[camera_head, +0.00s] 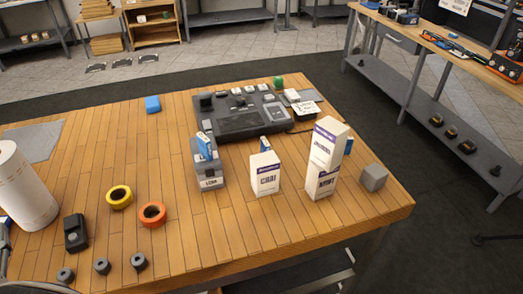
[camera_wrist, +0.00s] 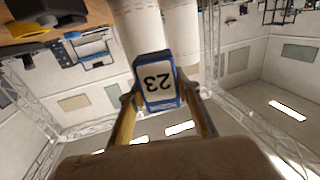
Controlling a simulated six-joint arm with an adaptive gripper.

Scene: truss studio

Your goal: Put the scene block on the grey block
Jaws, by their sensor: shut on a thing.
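My gripper (camera_wrist: 160,98) is shut on the scene block (camera_wrist: 157,82), a small block with a white face marked "23" and a blue edge. In the wrist view the block sits between the two fingertips, and the marking appears upside down. The grey block (camera_head: 373,177) is a plain cube near the right end of the wooden table in the head view, with its top bare. The gripper is not clearly visible in the head view; only a sliver of something grey and blue shows at the left edge.
A white roll (camera_head: 24,188) stands at the table's left. White boxes (camera_head: 264,174) and a stacked pair (camera_head: 328,143) stand left of the grey block. A labelled grey piece (camera_head: 209,172), yellow tape (camera_head: 119,197), orange tape (camera_head: 152,214) and a black console (camera_head: 240,117) occupy the middle.

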